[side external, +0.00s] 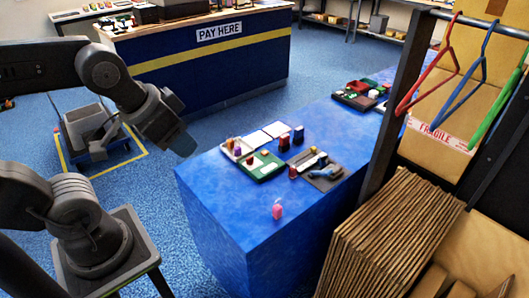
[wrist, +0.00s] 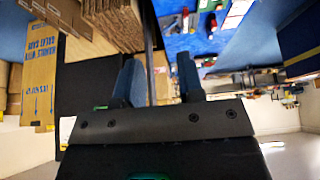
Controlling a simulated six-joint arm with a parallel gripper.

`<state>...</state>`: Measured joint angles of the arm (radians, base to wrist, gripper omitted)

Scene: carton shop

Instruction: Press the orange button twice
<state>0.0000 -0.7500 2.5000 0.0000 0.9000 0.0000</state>
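I cannot clearly make out an orange button in either view. My gripper (side external: 183,146) hangs in the air left of the table's near-left corner, pointing down and right, away from the boards. In the wrist view my gripper (wrist: 159,75) has its two blue-grey fingers apart with nothing between them. Small coloured things on the table show at the top of the wrist view.
A dark board with a blue object (side external: 325,173), red and dark blocks (side external: 285,141) and a pink item (side external: 277,211) stand on the table. More pieces lie farther back. A dark rack with coloured hangers (side external: 440,75) and stacked cardboard (side external: 390,230) border the right. The near-left tabletop is clear.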

